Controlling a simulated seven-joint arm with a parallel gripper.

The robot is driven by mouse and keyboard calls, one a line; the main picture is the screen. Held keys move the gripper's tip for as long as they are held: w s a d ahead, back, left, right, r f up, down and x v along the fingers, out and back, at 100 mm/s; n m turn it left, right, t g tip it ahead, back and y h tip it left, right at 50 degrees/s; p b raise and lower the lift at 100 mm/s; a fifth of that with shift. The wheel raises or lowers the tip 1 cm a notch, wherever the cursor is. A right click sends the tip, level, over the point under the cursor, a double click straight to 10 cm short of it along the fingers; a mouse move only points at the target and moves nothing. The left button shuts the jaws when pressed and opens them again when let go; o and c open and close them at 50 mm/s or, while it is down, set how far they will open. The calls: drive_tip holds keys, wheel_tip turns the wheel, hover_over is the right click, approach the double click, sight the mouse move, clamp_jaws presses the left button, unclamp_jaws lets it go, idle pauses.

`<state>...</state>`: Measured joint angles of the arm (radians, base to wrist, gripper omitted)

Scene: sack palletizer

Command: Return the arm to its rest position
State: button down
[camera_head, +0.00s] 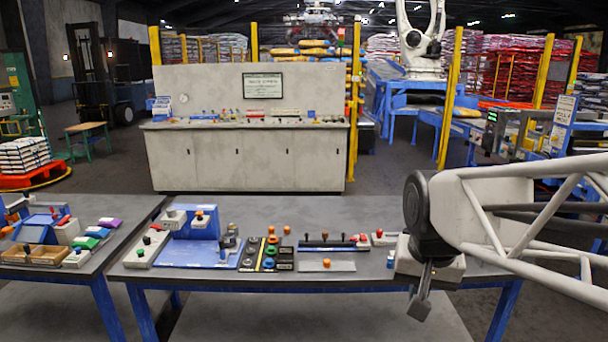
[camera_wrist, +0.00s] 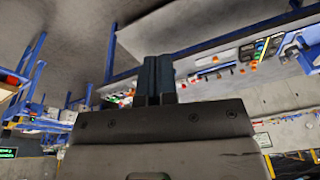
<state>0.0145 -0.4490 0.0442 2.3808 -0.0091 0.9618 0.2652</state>
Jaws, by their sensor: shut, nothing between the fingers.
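My gripper (camera_head: 420,304) hangs at the right end of the front table (camera_head: 221,280) in the head view, its fingers pointing down in front of the table's near edge. The white lattice arm reaches in from the right side. In the wrist view the two dark fingers (camera_wrist: 156,78) lie close together and hold nothing. The gripper's grey body hides a small part of the table's right end.
The table bears a blue tray (camera_head: 188,254), a row of colored buttons (camera_head: 270,250) and several small control boxes. A second table (camera_head: 125,234) adjoins at left. A grey console (camera_head: 245,160) stands behind, across an aisle. Yellow posts (camera_head: 450,95) rise at right.

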drive_tip(key=s+f+n, duration=0.3)
drive_tip(key=s+f, duration=0.1)
drive_tip(key=s, duration=0.6)
drive_tip(key=shift+a+f, duration=0.15)
drive_tip(key=shift+f, duration=0.1)
